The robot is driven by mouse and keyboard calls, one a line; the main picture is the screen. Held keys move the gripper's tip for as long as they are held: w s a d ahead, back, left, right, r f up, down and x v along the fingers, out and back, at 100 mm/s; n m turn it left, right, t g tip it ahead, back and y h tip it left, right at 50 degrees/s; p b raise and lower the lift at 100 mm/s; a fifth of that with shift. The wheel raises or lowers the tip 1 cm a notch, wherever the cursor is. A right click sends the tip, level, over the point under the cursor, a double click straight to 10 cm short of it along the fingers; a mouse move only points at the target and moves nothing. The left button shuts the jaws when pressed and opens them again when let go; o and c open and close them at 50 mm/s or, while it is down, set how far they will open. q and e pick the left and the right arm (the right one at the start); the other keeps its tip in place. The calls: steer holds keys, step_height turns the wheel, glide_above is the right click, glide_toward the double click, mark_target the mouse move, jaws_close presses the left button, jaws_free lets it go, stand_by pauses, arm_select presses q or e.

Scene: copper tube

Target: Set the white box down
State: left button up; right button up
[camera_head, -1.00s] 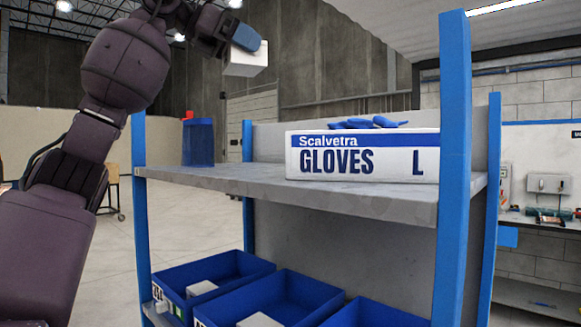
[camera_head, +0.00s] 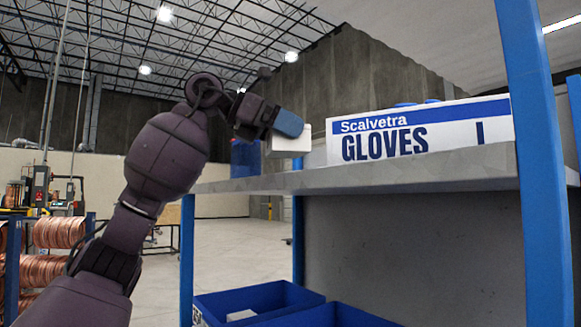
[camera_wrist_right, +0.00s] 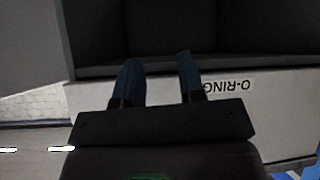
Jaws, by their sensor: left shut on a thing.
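In the head view my left gripper (camera_head: 287,124) is shut on the small white box (camera_head: 289,146). The box hangs below the blue fingertips, just above the left part of the grey shelf top (camera_head: 270,182), left of the gloves carton. I cannot tell whether it is over the board or in front of it. In the right wrist view my right gripper (camera_wrist_right: 160,72) has its two dark blue fingers apart, with nothing seen between them. A pale surface with an O-RING label (camera_wrist_right: 230,88) lies beyond its fingers.
The white gloves carton (camera_head: 420,135) stands on the shelf, right of the white box. A blue container (camera_head: 245,160) shows behind my left gripper. Blue bins (camera_head: 255,298) sit below. A blue post (camera_head: 537,160) rises at the right. Copper coils (camera_head: 55,250) are far left.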

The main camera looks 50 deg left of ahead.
mark_target(284, 155)
arm_select(q)
steer(key=shift+f, duration=0.3)
steer(key=shift+w+f+b, duration=0.1)
steer(key=shift+f+b, duration=0.75)
steer(key=shift+f, duration=1.1)
steer(key=shift+s+r, duration=0.1)
steer(key=shift+s, duration=0.15)
steer(key=o, duration=0.7)
steer(key=shift+w+f, duration=0.1)
steer(key=shift+f, duration=0.15)
steer(key=shift+c, duration=0.2)
steer(key=shift+o, duration=0.5)
steer(key=shift+r, duration=0.1)
steer(key=shift+r, duration=0.1)
